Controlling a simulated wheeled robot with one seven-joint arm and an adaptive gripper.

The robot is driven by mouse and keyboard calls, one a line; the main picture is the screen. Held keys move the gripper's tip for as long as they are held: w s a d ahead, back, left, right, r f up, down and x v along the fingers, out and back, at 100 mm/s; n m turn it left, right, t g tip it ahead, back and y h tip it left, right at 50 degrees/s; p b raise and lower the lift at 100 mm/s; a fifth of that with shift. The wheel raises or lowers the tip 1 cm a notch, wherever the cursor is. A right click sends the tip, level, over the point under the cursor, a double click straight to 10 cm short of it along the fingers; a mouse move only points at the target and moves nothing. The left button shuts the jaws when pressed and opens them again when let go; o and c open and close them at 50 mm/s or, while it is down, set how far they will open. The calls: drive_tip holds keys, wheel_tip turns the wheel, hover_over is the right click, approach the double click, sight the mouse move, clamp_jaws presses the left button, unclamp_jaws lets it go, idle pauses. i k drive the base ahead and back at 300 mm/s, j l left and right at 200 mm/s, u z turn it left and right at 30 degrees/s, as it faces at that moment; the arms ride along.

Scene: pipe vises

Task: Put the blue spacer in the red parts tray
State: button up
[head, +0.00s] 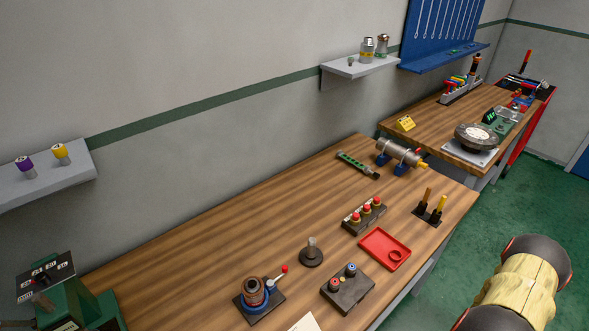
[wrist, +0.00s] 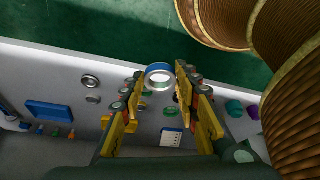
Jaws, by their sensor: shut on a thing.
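The blue spacer (wrist: 151,69) is a short ring, blue outside and pale inside, in the wrist view. My gripper (wrist: 160,73) has its two yellow fingers on either side of it and is shut on it at the fingertips. The spacer is held over a pale grey surface. The gripper and the spacer do not show in the head view. The red parts tray (head: 373,252) is a flat, shallow tray on the wooden bench in the head view. A small red ring (head: 395,254) lies in its right part.
On the wooden bench (head: 200,258), a dark block with capped posts (head: 347,291) stands left of the tray, and a rack of red-topped pieces (head: 365,216) behind it. In the wrist view, the pale surface (wrist: 40,70) bears grey rings and a blue tray (wrist: 50,110).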

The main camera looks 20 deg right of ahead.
sight(373, 241)
drive_tip(key=k, duration=1.45)
